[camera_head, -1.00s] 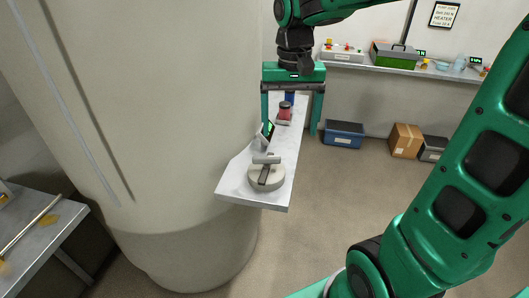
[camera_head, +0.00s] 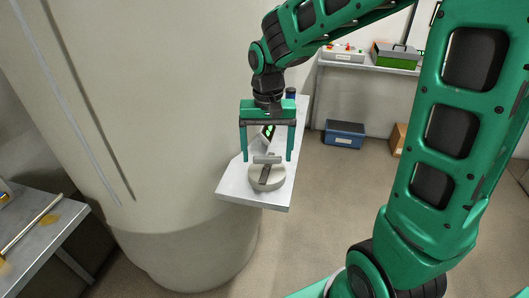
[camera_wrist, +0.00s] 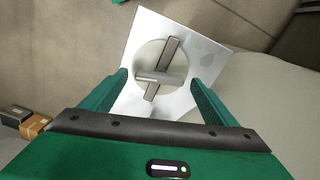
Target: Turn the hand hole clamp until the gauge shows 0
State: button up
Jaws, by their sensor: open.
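The hand hole clamp (camera_head: 267,176) is a round pale disc with a dark bar and a grey cross handle on top. It sits on the near end of a narrow white shelf (camera_head: 238,184). The wrist view shows the clamp (camera_wrist: 160,78) from above, the handle crossing the dark bar. The gauge (camera_head: 268,132) is a small tilted box with a dark face and green display, just behind the clamp; its reading is too small to tell. My gripper (camera_head: 267,158) is open, its green fingers above and to either side of the clamp, apparently not touching it. The wrist view shows the fingers (camera_wrist: 160,88) apart and empty.
A large pale column (camera_head: 150,120) stands left of the shelf. A dark blue item (camera_head: 291,93) stands farther back on it. A metal table (camera_head: 40,232) is at lower left. A blue bin (camera_head: 344,134) is on the floor behind; open floor lies right of the shelf.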

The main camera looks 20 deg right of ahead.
jog(key=shift+f, duration=0.25)
jog(key=c, duration=1.1)
jog(key=shift+o, duration=0.2)
jog(key=shift+w+n, duration=0.1)
jog(key=shift+n, duration=1.9)
jog(key=o, duration=1.1)
jog(key=shift+c, duration=0.2)
jog(key=shift+r, duration=0.1)
